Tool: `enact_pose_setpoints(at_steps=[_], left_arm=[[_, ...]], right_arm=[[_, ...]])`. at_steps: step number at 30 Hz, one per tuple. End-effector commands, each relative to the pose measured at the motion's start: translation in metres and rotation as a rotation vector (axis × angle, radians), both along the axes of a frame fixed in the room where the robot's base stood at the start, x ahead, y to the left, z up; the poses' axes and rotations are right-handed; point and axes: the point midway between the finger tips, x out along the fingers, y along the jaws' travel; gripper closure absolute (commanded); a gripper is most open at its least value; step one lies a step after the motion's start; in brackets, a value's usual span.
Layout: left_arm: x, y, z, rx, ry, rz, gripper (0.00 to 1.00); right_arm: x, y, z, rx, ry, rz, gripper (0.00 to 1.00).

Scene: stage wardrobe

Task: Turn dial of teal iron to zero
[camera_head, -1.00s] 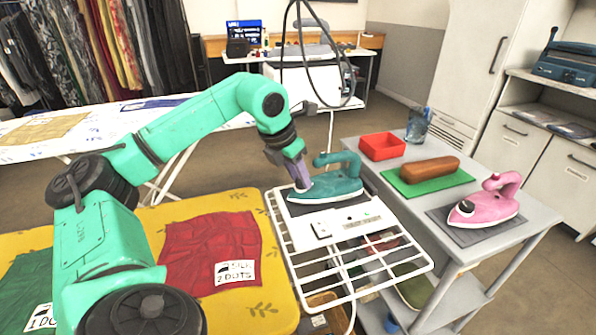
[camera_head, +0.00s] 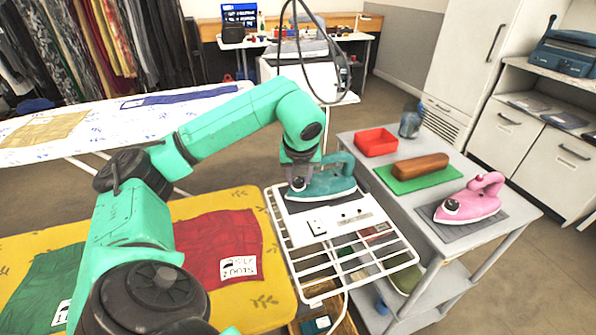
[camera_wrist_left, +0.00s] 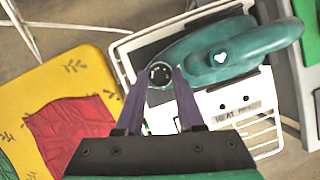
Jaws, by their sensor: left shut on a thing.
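The teal iron (camera_head: 330,184) lies flat on the white heat rest (camera_head: 318,222) at the end of the yellow ironing board. My left gripper (camera_head: 299,180) reaches down to the iron's left end, its arm arching over the yellow board. In the left wrist view, the iron's handle (camera_wrist_left: 235,48) has a white heart on it. The round dark dial (camera_wrist_left: 160,73) with a pale ring sits between the two purple fingers (camera_wrist_left: 159,80), which are shut on it. The dial's marks are too small to read. My right gripper is not in view.
A grey trolley (camera_head: 462,262) at right holds a red tray (camera_head: 376,142), a brown roll on a green mat (camera_head: 414,168) and a pink iron (camera_head: 471,200). A red cloth (camera_head: 222,240) lies on the yellow board (camera_head: 262,300). A black cable (camera_head: 349,70) hangs behind my arm.

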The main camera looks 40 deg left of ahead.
Motion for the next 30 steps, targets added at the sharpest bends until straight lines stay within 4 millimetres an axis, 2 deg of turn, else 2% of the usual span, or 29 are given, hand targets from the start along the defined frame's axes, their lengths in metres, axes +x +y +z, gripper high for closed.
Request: enact_pose_setpoints(at_steps=[9, 22, 23, 24, 25, 30], left_arm=[[0.0008, -0.0008, 0.0001, -0.001, 0.000, 0.088, 1.00], [0.0007, -0.0007, -0.0006, -0.001, 0.001, 0.096, 1.00], [0.0007, -0.0007, -0.0006, -0.001, 0.001, 0.096, 0.51], [0.0007, -0.0007, -0.0006, 0.000, 0.001, 0.095, 0.36], [0.0007, -0.0007, -0.0006, 0.000, 0.001, 0.095, 0.32], [0.0006, -0.0006, -0.0004, 0.000, 0.001, 0.095, 0.32]], right_arm=[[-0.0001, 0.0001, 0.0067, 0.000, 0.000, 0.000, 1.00], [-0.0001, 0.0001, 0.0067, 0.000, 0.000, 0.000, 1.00], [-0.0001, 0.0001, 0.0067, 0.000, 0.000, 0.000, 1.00], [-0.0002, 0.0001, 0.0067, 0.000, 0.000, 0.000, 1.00], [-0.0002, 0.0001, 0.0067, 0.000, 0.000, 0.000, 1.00], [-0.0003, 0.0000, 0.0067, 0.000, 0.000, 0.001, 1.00]])
